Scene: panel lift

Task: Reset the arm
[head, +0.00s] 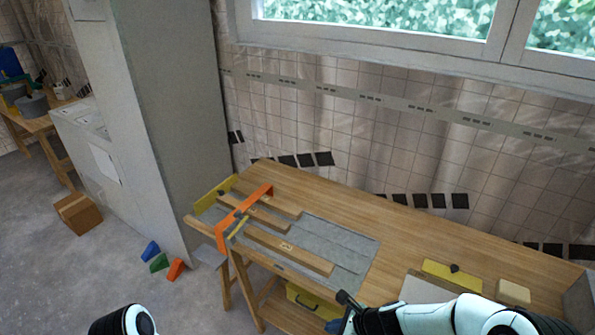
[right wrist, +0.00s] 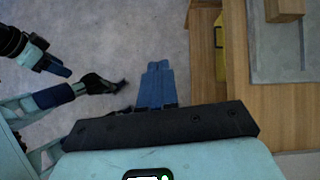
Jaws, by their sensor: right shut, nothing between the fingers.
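My right gripper (head: 334,325) is low in the head view, in front of the workbench's near edge. In the right wrist view its blue fingers (right wrist: 157,68) are together and empty, over the grey floor beside the bench. My left arm shows only as a rounded white and black part at the bottom left of the head view. In the right wrist view, what looks like my left gripper (right wrist: 57,68) is at the upper left; its jaw opening is unclear.
The wooden workbench (head: 345,205) carries a grey panel (head: 345,243), wooden strips (head: 290,250), an orange clamp (head: 240,209) and a yellow tool (head: 450,275). A yellow case (head: 312,302) is below. Coloured blocks (head: 158,262) and a cardboard box (head: 78,212) lie on the floor, with bare floor between.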

